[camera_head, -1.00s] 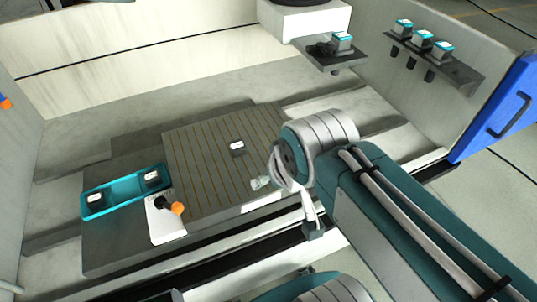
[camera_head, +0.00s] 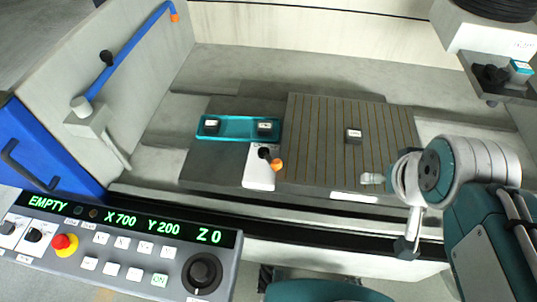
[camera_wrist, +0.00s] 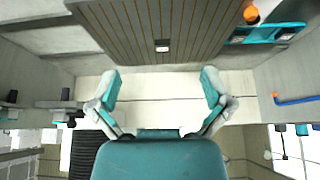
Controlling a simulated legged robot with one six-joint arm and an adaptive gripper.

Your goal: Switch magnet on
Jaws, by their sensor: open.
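The magnet is the grey block with a striped top (camera_head: 310,145) on the machine bed. At its left end is a white plate (camera_head: 258,172) with a black-knobbed, orange-tipped lever (camera_head: 276,164). The orange tip also shows at the top of the wrist view (camera_wrist: 251,14). A small block (camera_head: 353,135) sits on the striped top and also shows in the wrist view (camera_wrist: 162,46). My gripper (camera_wrist: 160,95) is open and empty, its two fingers spread apart. In the head view my arm's end is right of the lever; the fingers are not clear there.
A control panel (camera_head: 120,250) with a green display reading EMPTY X700 Y200 Z0 stands at front left. A blue pipe (camera_head: 130,52) runs along the left wall. A shelf (camera_head: 500,85) juts out at right.

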